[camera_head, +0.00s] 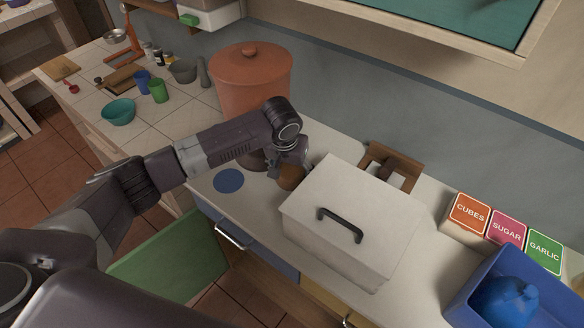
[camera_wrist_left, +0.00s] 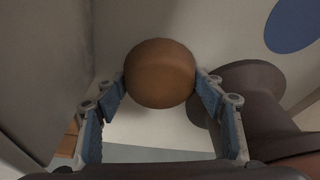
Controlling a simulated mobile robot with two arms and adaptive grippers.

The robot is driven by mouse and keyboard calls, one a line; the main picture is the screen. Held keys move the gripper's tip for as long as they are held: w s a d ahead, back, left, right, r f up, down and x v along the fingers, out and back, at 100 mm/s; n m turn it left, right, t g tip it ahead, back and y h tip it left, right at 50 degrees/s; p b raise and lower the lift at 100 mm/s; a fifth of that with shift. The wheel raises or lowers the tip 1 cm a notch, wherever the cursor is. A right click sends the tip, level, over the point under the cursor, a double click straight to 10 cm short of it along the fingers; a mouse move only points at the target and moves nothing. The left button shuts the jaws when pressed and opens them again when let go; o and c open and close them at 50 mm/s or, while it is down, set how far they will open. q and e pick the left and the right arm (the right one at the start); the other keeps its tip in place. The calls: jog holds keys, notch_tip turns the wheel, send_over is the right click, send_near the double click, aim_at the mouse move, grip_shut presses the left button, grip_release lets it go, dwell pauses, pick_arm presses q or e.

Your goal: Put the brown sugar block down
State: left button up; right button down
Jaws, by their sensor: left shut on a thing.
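The brown sugar block (camera_wrist_left: 160,72) is a rounded brown piece between the finger pads of my left gripper (camera_wrist_left: 163,88) in the left wrist view. My left gripper (camera_head: 290,168) is shut on it. In the head view the block (camera_head: 290,178) shows partly below the gripper, beside the left side of a white lidded box (camera_head: 310,200). I cannot tell whether the block touches the counter (camera_head: 262,203). My right gripper is not in view.
A blue disc (camera_head: 229,180) lies on the counter to the left of the block. A large terracotta pot (camera_head: 250,80) stands behind my left arm. A wooden stand (camera_head: 393,162) is behind the white box. A blue bin (camera_head: 470,306) is at the right, near the CUBES, SUGAR and GARLIC cards (camera_head: 506,228).

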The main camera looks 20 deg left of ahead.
pick_arm(q)
jog(key=shift+w+d, duration=0.1)
jog(key=shift+w, duration=0.15)
jog(key=shift+s, duration=0.1)
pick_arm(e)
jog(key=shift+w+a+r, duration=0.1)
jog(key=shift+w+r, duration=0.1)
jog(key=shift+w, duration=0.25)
pick_arm(q)
jog(key=shift+f, duration=0.2)
jog(key=o, duration=1.2)
jog(key=shift+c, duration=0.2)
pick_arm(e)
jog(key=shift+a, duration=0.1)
